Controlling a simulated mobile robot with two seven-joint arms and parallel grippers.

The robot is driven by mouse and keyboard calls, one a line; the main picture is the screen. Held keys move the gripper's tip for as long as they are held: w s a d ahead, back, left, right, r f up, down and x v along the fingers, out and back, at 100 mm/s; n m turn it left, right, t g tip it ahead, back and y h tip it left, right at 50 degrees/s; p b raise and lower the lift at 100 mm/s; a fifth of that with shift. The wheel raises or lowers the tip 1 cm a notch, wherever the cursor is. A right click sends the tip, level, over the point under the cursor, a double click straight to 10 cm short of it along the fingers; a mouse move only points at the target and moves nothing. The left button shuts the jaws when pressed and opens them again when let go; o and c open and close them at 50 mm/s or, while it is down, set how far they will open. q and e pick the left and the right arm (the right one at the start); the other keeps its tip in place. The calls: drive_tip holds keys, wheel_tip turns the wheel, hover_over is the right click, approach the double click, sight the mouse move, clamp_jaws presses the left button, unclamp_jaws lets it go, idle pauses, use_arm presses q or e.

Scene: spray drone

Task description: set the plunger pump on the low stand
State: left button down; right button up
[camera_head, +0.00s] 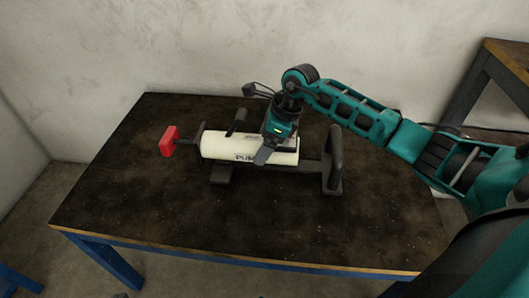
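The plunger pump (225,146) is a cream cylinder with dark lettering, lying roughly level over the table. A dark rod at its left end carries a red handle (169,141). The low stand (333,162) is black, with an upright end piece at the right and bars under and behind the pump. My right gripper (266,152) comes down over the right half of the pump, with one grey finger across its near side. The other finger is hidden, so its grip is unclear. I cannot tell whether the pump touches the stand. My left gripper is not in view.
The dark worn tabletop (230,225) is clear in front of the stand and at the left. A plain wall (180,50) stands behind the table. Another brown-topped table (510,55) is at the upper right. My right arm spans the right side.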

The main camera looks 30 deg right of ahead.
wheel_tip(320, 180, down, 3)
drive_tip(key=shift+r+b, duration=0.1)
drive_tip(key=shift+b, duration=0.2)
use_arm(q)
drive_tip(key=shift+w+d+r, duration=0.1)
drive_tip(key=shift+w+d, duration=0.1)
use_arm(e)
drive_tip(key=shift+f, duration=0.2)
drive_tip(key=o, duration=1.5)
drive_tip(key=shift+f, duration=0.1)
drive_tip(key=p+v, duration=0.3)
drive_tip(key=v, duration=0.8)
drive_tip(key=shift+s+d+r, duration=0.1)
drive_tip(key=shift+r, duration=0.45)
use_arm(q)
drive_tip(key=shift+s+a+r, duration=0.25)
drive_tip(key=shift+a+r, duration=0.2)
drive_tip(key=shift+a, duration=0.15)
